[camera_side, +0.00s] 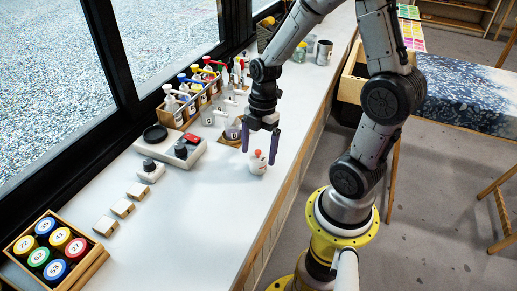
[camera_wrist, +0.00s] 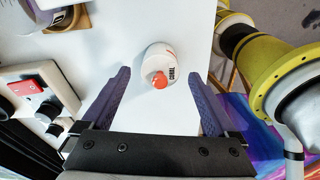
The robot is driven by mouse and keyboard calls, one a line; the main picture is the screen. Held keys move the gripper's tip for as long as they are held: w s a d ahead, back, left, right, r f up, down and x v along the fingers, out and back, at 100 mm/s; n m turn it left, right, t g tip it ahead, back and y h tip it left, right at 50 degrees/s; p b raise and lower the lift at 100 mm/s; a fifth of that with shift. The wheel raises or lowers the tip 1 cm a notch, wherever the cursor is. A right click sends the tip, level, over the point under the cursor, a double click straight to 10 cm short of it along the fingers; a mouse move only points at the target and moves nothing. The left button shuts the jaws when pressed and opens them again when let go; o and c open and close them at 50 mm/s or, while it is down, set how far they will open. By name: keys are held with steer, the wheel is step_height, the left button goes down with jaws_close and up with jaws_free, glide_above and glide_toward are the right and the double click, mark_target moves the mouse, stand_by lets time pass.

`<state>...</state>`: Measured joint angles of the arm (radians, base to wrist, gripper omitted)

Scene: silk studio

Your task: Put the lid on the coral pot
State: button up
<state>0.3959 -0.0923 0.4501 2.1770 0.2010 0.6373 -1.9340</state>
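A small rounded white pot (camera_side: 256,165) stands on the white counter. I cannot tell whether this knob belongs to a lid seated on the pot. My gripper (camera_side: 259,157) points down over the pot, its two purple fingers wide apart. In the wrist view the gripper (camera_wrist: 160,75) is open and empty, with the pot between and beyond the fingertips. No separate lid is clearly visible.
A device with a red switch (camera_side: 190,139) lies to the left. Bottles in a wooden rack (camera_side: 178,119) line the window. Small wooden blocks (camera_side: 122,207) and a paint-pot box (camera_side: 84,268) are nearer. The counter front is clear.

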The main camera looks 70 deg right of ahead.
steer(key=shift+r, duration=0.15)
step_height(320, 180, up, 14)
steer(key=d, duration=0.1)
steer(key=shift+s+d+f, duration=0.2)
steer(key=shift+d+f, duration=0.05)
steer(key=shift+d, duration=0.05)
steer(key=shift+a, duration=0.1)
stand_by(0.5)
steer(key=s+a+r+m+t+h, duration=0.1)
steer(key=s+a+m+t, duration=0.4)
steer(key=m, duration=1)
steer(key=shift+s+a+r+m, duration=0.4)
steer(key=shift+s+a+r, duration=0.5)
steer(key=shift+s+a, duration=0.9)
steer(key=shift+w+a, duration=0.2)
steer(key=shift+w, duration=0.05)
